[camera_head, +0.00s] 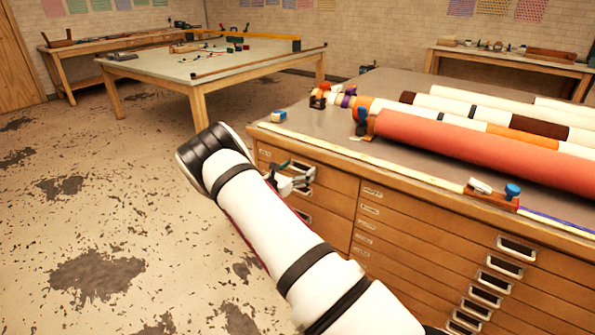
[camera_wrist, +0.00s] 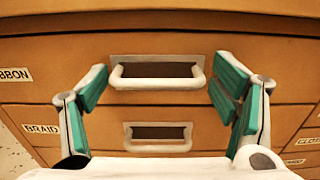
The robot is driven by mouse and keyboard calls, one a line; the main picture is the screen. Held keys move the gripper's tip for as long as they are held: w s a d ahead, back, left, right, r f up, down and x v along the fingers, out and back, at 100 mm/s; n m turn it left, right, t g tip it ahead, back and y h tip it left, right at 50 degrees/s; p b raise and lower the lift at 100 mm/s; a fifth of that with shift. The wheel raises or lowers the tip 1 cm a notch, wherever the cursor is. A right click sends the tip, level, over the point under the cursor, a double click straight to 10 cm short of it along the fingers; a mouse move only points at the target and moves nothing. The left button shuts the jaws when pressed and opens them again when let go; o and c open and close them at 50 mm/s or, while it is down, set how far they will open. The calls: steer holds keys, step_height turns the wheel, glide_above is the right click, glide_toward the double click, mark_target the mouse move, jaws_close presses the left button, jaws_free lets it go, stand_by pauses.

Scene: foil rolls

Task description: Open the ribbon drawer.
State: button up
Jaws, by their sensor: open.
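The ribbon drawer (camera_wrist: 250,50) is a wooden drawer front with a "RIBBON" label (camera_wrist: 14,75) at the left of the wrist view. Its pale handle (camera_wrist: 157,82) spans a dark recess in the middle. The drawer looks shut, flush with the cabinet. My gripper (camera_wrist: 162,84) is open, its green-padded fingers on either side of the handle, with gaps left and right; I cannot tell its depth from the handle. In the head view my gripper (camera_head: 291,182) is at the cabinet's left drawer column, and my arm hides part of the cabinet.
A drawer labelled "BRAID" (camera_wrist: 40,128) with its own handle (camera_wrist: 158,146) lies just below. Long rolls, including a large red one (camera_head: 470,150), lie on the cabinet top (camera_head: 390,85). Another table (camera_head: 215,62) stands behind left. The floor left of the cabinet is free.

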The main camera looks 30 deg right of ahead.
steer(key=shift+c, duration=0.5)
steer(key=shift+s, duration=0.1)
steer(key=c, duration=1.4)
steer(key=p+v, duration=0.2)
steer(key=v, duration=2)
steer(key=shift+s+d, duration=0.1)
steer(key=shift+s, duration=0.05)
steer(key=o, duration=1.5)
steer(key=v, duration=1.2)
steer(key=shift+w+a, duration=0.3)
steer(key=shift+r, duration=0.1)
